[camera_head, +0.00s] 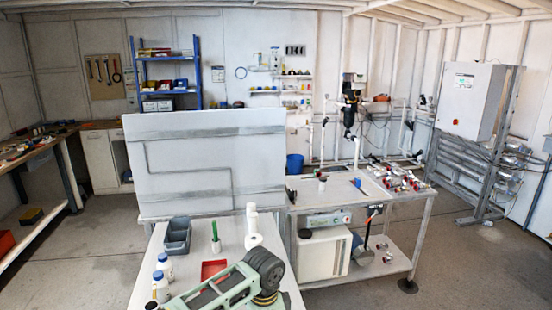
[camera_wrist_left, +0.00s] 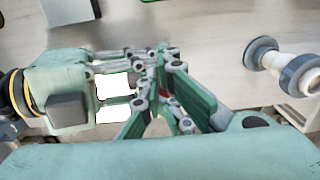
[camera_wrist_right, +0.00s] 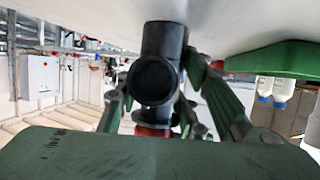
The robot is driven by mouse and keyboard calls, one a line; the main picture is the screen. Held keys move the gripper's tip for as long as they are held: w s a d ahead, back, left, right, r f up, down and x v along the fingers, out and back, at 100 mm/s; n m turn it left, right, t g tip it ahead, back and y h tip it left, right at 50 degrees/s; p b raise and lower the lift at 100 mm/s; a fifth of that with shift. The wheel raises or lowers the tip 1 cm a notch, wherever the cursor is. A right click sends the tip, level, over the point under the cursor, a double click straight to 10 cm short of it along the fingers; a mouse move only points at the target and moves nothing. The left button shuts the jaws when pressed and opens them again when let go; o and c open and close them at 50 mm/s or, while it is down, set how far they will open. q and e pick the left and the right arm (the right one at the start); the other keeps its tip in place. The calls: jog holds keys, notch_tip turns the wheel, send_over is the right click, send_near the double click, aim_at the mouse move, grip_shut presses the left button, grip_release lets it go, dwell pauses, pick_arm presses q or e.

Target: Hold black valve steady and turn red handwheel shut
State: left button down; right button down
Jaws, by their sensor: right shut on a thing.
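The black valve (camera_wrist_right: 160,75) fills the middle of the right wrist view, with a round port facing the camera. My right gripper (camera_wrist_right: 158,85) is shut on it, one finger on each side. A red part (camera_wrist_right: 152,131), possibly the handwheel, shows just below the black body in that view. In the left wrist view, the green fingers of my left gripper (camera_wrist_left: 167,88) converge at the centre, close to a second gripper's linkage coming from the left. A small red patch (camera_wrist_left: 166,97) shows between the fingers, mostly hidden. Whether the left fingers touch it is unclear. The valve is not distinguishable in the head view.
The worktable (camera_head: 150,260) holds a grey bin (camera_head: 177,236), white-and-blue bottles (camera_head: 164,266), a red tray (camera_head: 213,269) and a white pipe piece (camera_head: 252,225); a flanged pipe (camera_wrist_left: 280,62) lies right in the left wrist view. A tall board (camera_head: 220,165) stands behind.

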pick_arm(q)
jog(key=shift+w+d+r, duration=0.2)
jog(key=shift+d+r, duration=0.05)
jog(key=shift+d, duration=0.1)
jog(key=shift+a, duration=0.15)
jog(key=r, duration=0.4)
jog(key=a+r, duration=0.1)
jog(key=r, duration=0.1)
dwell(0.5)
